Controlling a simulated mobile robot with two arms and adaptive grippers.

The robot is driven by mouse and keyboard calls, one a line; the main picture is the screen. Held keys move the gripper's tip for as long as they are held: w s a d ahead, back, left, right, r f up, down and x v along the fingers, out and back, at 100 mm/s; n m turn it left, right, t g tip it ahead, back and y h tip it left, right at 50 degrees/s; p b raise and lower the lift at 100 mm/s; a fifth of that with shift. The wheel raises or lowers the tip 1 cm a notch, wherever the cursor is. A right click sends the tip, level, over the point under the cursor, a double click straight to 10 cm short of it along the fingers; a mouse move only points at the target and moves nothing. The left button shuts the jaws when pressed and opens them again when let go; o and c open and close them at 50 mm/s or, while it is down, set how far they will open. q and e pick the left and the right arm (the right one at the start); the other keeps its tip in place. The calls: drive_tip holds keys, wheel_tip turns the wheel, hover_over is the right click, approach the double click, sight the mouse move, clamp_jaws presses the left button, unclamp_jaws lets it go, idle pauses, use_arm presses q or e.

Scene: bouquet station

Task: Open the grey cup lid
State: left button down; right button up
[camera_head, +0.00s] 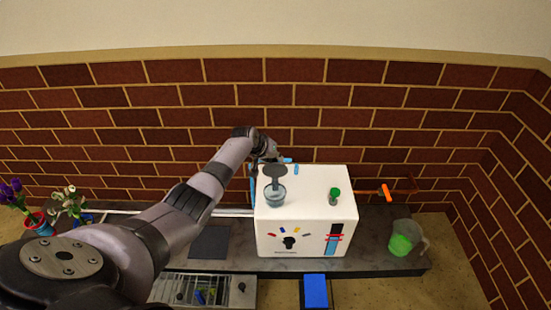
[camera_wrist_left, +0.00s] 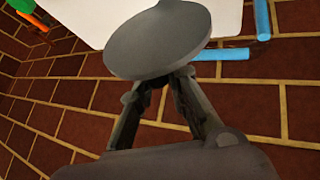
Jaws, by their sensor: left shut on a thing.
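The grey cup lid (camera_head: 273,170) is a dark disc above and behind the grey-blue cup (camera_head: 275,195) on top of the white box. A narrow dark piece shows between lid and cup; I cannot tell whether it joins them. My left gripper (camera_head: 268,156) is at the lid's far side. In the left wrist view the lid (camera_wrist_left: 160,40) fills the space at the fingertips of my left gripper (camera_wrist_left: 160,80), which is shut on it. The disc hides the fingertips and the exact contact. My right gripper is not in view.
A green container (camera_head: 402,242) stands on the counter at right, flowers in a red pot (camera_head: 38,225) at left. A brick wall (camera_head: 300,110) is close behind.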

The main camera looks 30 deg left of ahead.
use_arm(q)
drive_tip(key=shift+a+f, duration=0.1)
drive_tip(key=shift+f, duration=0.05)
drive_tip(key=c, duration=1.6)
unclamp_jaws()
drive_tip(key=shift+o, duration=0.2)
drive_tip(key=d+v, duration=0.1)
drive_tip(key=v, duration=1.1)
drive_tip(key=shift+a, duration=0.45)
drive_tip(key=shift+w, duration=0.1)
